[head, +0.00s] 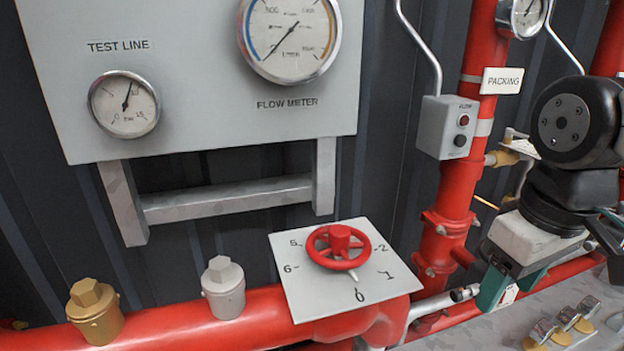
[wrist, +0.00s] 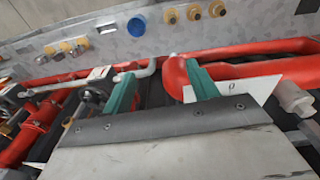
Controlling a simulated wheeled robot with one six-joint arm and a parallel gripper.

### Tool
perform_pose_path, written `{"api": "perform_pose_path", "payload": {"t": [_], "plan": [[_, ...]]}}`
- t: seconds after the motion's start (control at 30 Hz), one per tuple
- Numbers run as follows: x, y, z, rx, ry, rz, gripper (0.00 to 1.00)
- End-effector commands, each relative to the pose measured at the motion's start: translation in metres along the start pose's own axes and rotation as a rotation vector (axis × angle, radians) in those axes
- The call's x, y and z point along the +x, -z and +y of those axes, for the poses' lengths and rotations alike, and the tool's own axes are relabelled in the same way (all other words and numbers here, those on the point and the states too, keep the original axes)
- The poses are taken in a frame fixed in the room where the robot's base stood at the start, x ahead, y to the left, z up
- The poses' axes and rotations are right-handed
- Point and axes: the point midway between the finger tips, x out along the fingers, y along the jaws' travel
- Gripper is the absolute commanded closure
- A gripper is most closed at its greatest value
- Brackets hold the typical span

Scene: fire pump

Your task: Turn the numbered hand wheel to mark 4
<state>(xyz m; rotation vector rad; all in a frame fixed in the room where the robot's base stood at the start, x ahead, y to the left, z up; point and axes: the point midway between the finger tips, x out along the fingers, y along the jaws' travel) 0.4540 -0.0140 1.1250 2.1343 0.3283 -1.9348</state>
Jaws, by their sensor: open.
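The red hand wheel (head: 339,246) sits on a tilted white plate (head: 300,293) above the red pipe in the head view. Marks 0, 1, 2, 5 and 6 show on the plate; marks 3 and 4 are not visible. A pale pointer (head: 353,275) at the wheel's near edge points toward 0. My gripper (head: 510,290) is to the right of the wheel, well apart from it, with teal fingers. In the wrist view my gripper (wrist: 162,90) is open and empty. A plate corner (wrist: 258,88) with 0 shows beyond the right finger; the wheel does not show there.
The red vertical pipe (head: 450,180) and a grey switch box (head: 446,127) stand between wheel and arm. A gold cap (head: 94,310) and grey cap (head: 223,287) rise left of the plate. A gauge panel (head: 200,100) hangs above. Several brass fittings line the ledge at right.

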Motion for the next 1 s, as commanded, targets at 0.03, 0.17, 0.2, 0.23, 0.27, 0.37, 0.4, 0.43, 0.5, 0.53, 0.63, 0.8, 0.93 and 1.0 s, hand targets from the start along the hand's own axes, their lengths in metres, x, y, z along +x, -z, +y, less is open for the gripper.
{"api": "perform_pose_path", "payload": {"t": [0.03, 0.17, 0.2, 0.23, 0.27, 0.37, 0.4, 0.43, 0.5, 0.53, 0.63, 0.8, 0.93, 1.0], "plan": [[-0.009, 0.024, -0.006, -0.161, 0.008, -0.011, 0.41], [-0.029, 0.088, -0.031, -0.654, 0.033, -0.03, 0.41], [-0.033, 0.108, -0.041, -0.806, 0.041, -0.034, 0.41], [-0.035, 0.122, -0.049, -0.917, 0.047, -0.037, 0.41], [-0.037, 0.135, -0.058, -1.022, 0.053, -0.039, 0.41], [-0.041, 0.173, -0.085, -1.334, 0.073, -0.043, 0.41], [-0.041, 0.185, -0.095, -1.438, 0.079, -0.043, 0.41], [-0.041, 0.193, -0.102, -1.506, 0.084, -0.044, 0.41], [-0.041, 0.207, -0.115, -1.633, 0.093, -0.044, 0.41], [-0.041, 0.211, -0.12, -1.675, 0.096, -0.044, 0.41], [-0.038, 0.219, -0.128, -1.762, 0.102, -0.044, 0.41], [-0.022, 0.22, -0.13, -1.786, 0.105, -0.045, 0.41], [-0.001, 0.217, -0.129, -1.783, 0.106, -0.046, 0.41], [0.009, 0.216, -0.129, -1.782, 0.105, -0.045, 0.41]]}}
